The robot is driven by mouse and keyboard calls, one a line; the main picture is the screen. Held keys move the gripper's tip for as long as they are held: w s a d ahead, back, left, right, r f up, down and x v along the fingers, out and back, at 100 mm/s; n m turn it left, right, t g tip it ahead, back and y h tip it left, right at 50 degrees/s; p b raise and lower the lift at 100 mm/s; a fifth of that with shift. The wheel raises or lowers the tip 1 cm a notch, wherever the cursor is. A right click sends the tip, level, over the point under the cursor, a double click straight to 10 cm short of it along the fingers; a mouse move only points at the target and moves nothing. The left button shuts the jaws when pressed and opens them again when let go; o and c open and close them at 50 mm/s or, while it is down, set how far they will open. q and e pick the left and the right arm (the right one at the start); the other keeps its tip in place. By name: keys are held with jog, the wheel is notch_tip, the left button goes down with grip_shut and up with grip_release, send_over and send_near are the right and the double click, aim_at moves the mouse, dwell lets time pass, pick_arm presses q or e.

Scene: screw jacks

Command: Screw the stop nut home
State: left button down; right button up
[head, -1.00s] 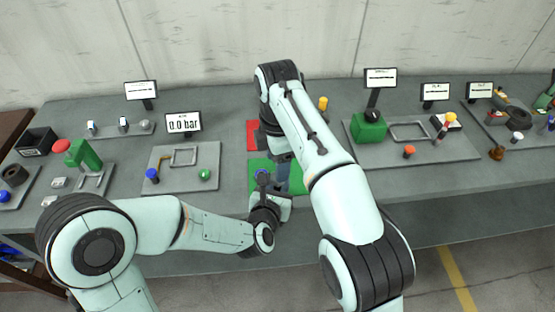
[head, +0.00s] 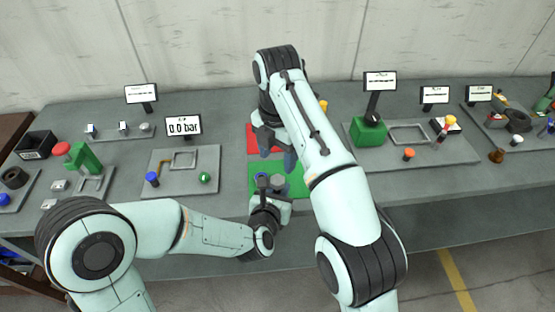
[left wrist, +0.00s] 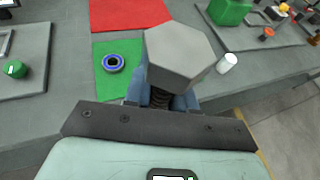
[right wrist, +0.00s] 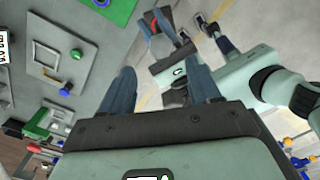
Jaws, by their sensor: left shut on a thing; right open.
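My left gripper (head: 270,196) is shut on the shank of a grey hex-headed screw jack (left wrist: 178,55), head up, over the green mat's near edge. The jack's head also shows in the head view (head: 279,183); part of its thread shows below the head in the left wrist view. A small blue ring with a dark centre (left wrist: 112,63), apparently the stop nut, lies on the green mat left of the jack, apart from it. My right gripper (head: 278,155) is open, behind and above the jack. Its two fingers are apart and empty in the right wrist view (right wrist: 162,88).
The green mat (head: 296,172) lies before a red mat (head: 252,137). A white cylinder (left wrist: 228,62) stands right of the jack. A left panel (head: 205,160) holds blue and green knobs; a right panel (head: 455,155) holds a green block (head: 368,132).

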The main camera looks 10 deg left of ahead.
aim_at(277, 180)
jog(key=shift+f, duration=3.85)
jog(key=c, duration=1.1)
jog(key=m, duration=0.6)
jog(key=shift+m, duration=0.3)
jog(key=o, duration=1.2)
